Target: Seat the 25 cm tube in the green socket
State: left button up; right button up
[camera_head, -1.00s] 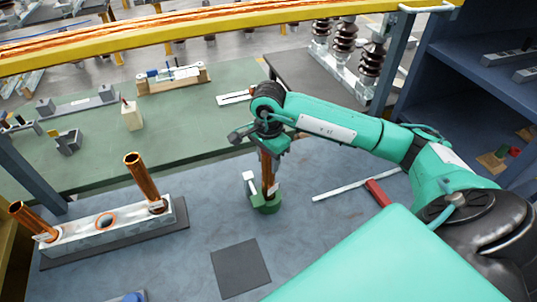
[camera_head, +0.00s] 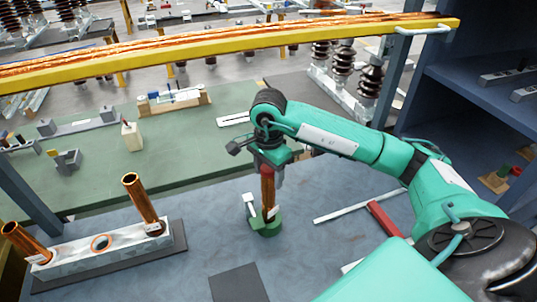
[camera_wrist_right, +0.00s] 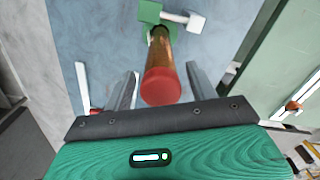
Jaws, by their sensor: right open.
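A copper tube (camera_head: 267,190) stands upright in the green socket (camera_head: 265,226) on the blue-grey work surface. A small pale tag hangs low on the tube. My right gripper (camera_head: 270,165) is over the tube's upper end. In the right wrist view the tube (camera_wrist_right: 162,72), with its reddish end nearest the camera, lies between the open fingers of the gripper (camera_wrist_right: 158,92), with a gap on each side. The green socket (camera_wrist_right: 150,14) shows at its far end. I cannot tell how deep the tube sits. My left gripper is not in view.
A grey rack (camera_head: 72,256) at left holds two tilted copper tubes (camera_head: 142,200) and has an empty copper-rimmed hole (camera_head: 101,243) between them. A dark square mat (camera_head: 238,284) lies in front. A white bar (camera_head: 345,206) and a red block (camera_head: 383,218) lie right of the socket.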

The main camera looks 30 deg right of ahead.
notch_tip(320, 180, up, 7)
jog(key=shift+f+b, duration=0.1)
jog(key=shift+b, duration=0.75)
jog(key=shift+r, duration=0.95)
jog(key=shift+s, duration=0.1)
